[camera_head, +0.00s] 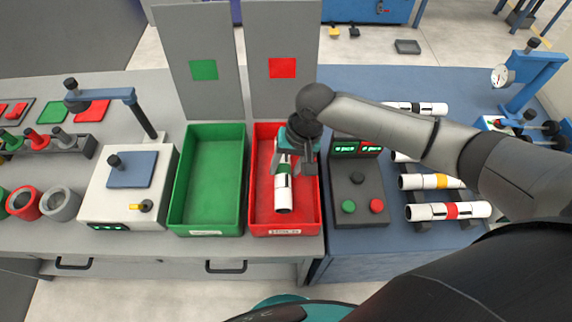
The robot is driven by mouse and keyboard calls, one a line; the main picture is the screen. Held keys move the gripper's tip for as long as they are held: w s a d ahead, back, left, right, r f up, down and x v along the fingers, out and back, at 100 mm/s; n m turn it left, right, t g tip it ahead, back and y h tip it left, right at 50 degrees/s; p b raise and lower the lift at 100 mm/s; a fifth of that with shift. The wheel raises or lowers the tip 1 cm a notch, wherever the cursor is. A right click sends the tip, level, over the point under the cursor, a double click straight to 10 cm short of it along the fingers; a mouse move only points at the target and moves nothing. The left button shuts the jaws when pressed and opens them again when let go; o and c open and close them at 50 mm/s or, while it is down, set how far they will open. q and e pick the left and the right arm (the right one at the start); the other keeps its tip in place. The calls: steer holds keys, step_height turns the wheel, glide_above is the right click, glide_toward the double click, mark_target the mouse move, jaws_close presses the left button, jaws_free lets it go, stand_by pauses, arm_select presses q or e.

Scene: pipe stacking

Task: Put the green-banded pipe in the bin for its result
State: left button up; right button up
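The green-banded pipe (283,194) is white with dark rings and a green band near its far end. It is at the red bin (312,215), with its open end toward me. My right gripper (289,172) is over the red bin with its fingers around the banded part, and it looks shut on the pipe. Whether the pipe touches the bin floor cannot be told. The green bin (207,185) stands directly to the left and is empty. A panel with a green square (204,70) stands behind it, and one with a red square (282,68) behind the red bin. My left gripper is not in view.
A test box (357,195) with green and red buttons and a lit display is right of the red bin. A rack farther right holds a yellow-banded pipe (437,182), a red-banded pipe (450,211) and others. A white press (125,190) stands left of the green bin.

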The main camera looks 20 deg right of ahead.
steer(key=o, duration=0.4)
steer(key=p+v, duration=0.3)
steer(key=v, duration=1.2)
steer(key=shift+r, duration=0.1)
